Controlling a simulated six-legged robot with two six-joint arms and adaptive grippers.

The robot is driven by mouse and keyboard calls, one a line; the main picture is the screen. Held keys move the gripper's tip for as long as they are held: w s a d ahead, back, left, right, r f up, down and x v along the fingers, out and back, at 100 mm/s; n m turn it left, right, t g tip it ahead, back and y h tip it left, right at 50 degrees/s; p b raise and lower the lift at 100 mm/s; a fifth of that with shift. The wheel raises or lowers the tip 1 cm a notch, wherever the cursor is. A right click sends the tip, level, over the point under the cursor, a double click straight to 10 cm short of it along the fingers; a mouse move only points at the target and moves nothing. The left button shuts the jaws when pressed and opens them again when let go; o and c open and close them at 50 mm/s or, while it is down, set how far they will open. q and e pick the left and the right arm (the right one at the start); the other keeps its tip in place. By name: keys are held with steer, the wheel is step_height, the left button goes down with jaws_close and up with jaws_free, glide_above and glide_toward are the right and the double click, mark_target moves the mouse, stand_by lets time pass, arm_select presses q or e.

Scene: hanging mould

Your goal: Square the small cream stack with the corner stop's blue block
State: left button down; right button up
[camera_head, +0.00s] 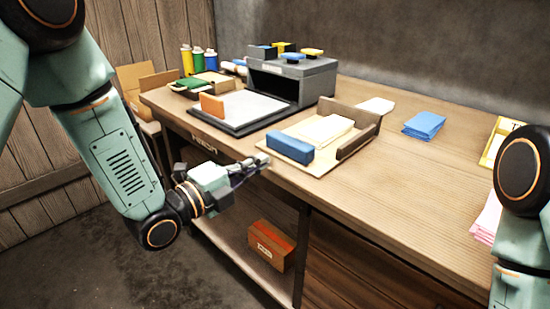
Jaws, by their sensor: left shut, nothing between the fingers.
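The small cream stack (325,130) lies on a tan board (316,165) near the front of the bench. The blue block (290,147) lies on the same board, along the stack's left side; I cannot tell whether they touch. A brown corner stop (358,141) stands at the stack's right and far sides. My left gripper (264,160) is shut and empty, by the bench's front edge just left of the board and blue block. My right arm shows at the right edge, but its gripper is out of view.
A dark tray with a white sheet (240,108) and orange block (212,107) lies to the left, before a grey box (292,82). Blue cloths (424,125), a yellow frame (497,140) and pink sheets (486,218) lie right.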

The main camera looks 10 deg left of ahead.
mark_target(285, 148)
arm_select(q)
steer(key=b+x, duration=0.1)
steer(key=x, duration=0.4)
steer(key=shift+w+d, duration=0.1)
steer(key=shift+w, duration=0.05)
